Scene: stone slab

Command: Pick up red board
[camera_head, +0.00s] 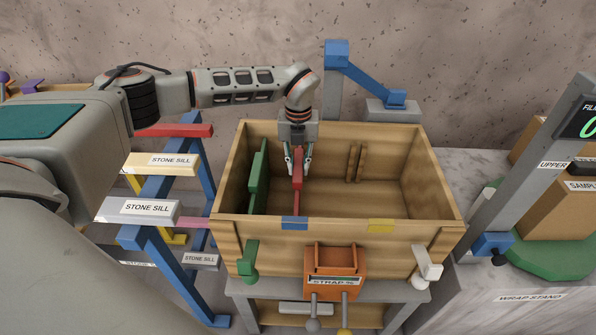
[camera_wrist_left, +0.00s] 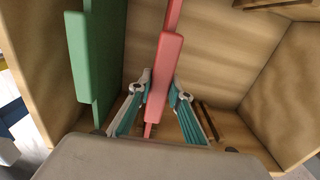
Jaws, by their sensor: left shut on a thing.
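The red board (camera_head: 297,168) stands on edge inside the wooden crate (camera_head: 340,231), left of its middle. It also shows in the left wrist view (camera_wrist_left: 161,80), running up the picture between the fingers. My left gripper (camera_head: 298,170) points down into the crate and is shut on the red board, one finger on each side; the fingers show in the left wrist view (camera_wrist_left: 159,95). Whether the board touches the crate floor is hard to tell. My right gripper is not in view.
A green board (camera_head: 258,176) stands in the crate left of the red one. Wooden slats (camera_head: 355,163) stand at the crate's back wall. An orange strap box (camera_head: 335,265) is at the front. A blue rack (camera_head: 160,240) holding stone sills is at left.

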